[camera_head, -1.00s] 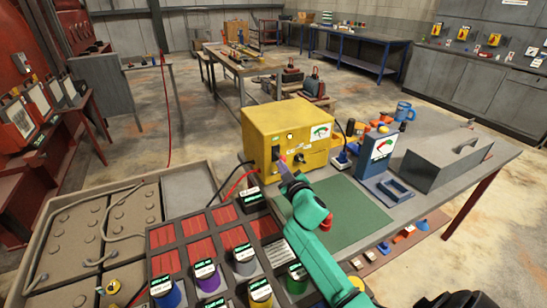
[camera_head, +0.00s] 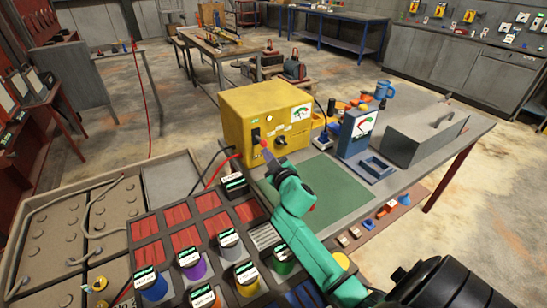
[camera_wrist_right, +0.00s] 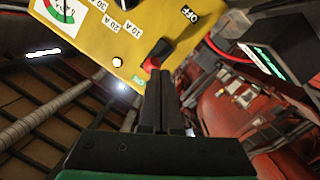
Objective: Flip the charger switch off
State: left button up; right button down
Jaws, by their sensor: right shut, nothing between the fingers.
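The yellow charger (camera_head: 240,124) stands on the workbench. Its switch is a black lever with a red tip (camera_wrist_right: 151,64) in the right wrist view. The lever's red end points away from the OFF label (camera_wrist_right: 190,14) and toward my fingers. My right gripper (camera_head: 266,150) is shut and empty in front of the charger's lower left face. In the right wrist view its fingertips (camera_wrist_right: 158,74) are right by the red tip; I cannot tell whether they touch. My left gripper is not in view.
A rack of labelled cups (camera_head: 224,238) and a tray of grey batteries (camera_head: 105,215) lie in front and to the left. A blue gauge stand (camera_head: 352,140) and a grey toolbox (camera_head: 412,143) stand right of the charger. A green mat (camera_head: 340,192) is clear.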

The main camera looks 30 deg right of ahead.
jog(key=b+v, duration=0.1)
jog(key=v, duration=1.2)
jog(key=shift+a+b, duration=0.3)
jog(key=shift+b, duration=0.1)
